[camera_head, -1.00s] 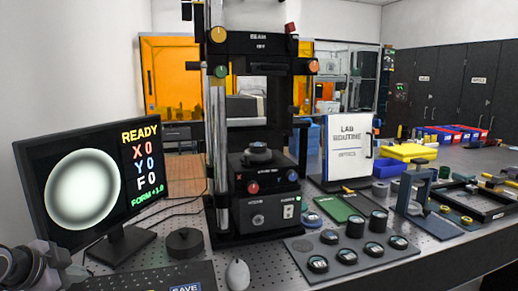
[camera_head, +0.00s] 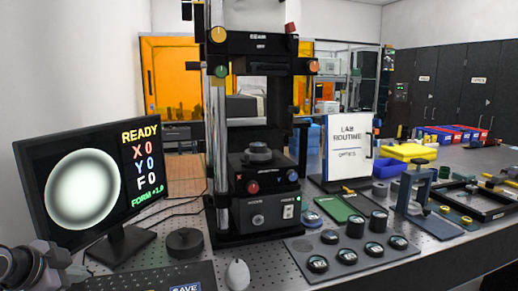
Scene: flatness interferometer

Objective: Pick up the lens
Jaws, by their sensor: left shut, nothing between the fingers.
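Several round lens-like pieces with dark rims sit on a dark grey tray (camera_head: 292,246) at the front right. Among them are a front-left piece (camera_head: 317,264) and a taller dark piece (camera_head: 378,221) at the back. A dark round piece (camera_head: 258,149) sits on the stage of the black interferometer (camera_head: 263,188) in the middle. I cannot tell which piece is the task's lens. My left gripper (camera_head: 75,272) is at the lower left edge, in front of the monitor, shut and empty, well apart from the tray and the stage. My right gripper is out of view.
A monitor (camera_head: 82,187) stands at left, reading READY. A black puck (camera_head: 184,242), a mouse (camera_head: 237,274) and a keyboard (camera_head: 150,279) lie in front. A white LAB ROUTINE board (camera_head: 348,150), a green pad (camera_head: 338,208) and a blue-grey clamp stand (camera_head: 420,200) are at right.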

